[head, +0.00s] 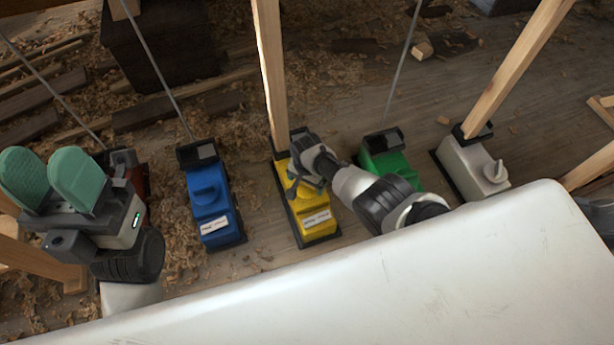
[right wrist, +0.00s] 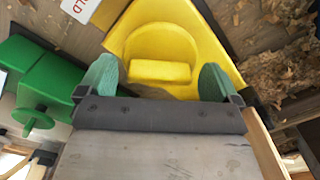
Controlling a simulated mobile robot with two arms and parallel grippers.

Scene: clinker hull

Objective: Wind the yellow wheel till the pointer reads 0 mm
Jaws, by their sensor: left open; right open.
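The yellow wheel (right wrist: 160,57) is a round yellow knob with a raised bar across it, on top of the yellow unit (head: 313,218). My right gripper (right wrist: 157,82) is open, its green fingertips on either side of the wheel's bar and apart from it in the right wrist view. In the head view the right gripper (head: 304,178) covers most of the wheel. My left gripper (head: 50,178) is open and empty at the far left. The label on the yellow unit is too small to read, and I see no pointer or scale clearly.
A blue unit (head: 209,204) stands left of the yellow one, a green unit (head: 388,155) and a grey-white unit (head: 474,168) to its right. A wooden post (head: 270,70) rises behind the yellow unit. A large white surface (head: 400,285) fills the front. Shavings litter the floor.

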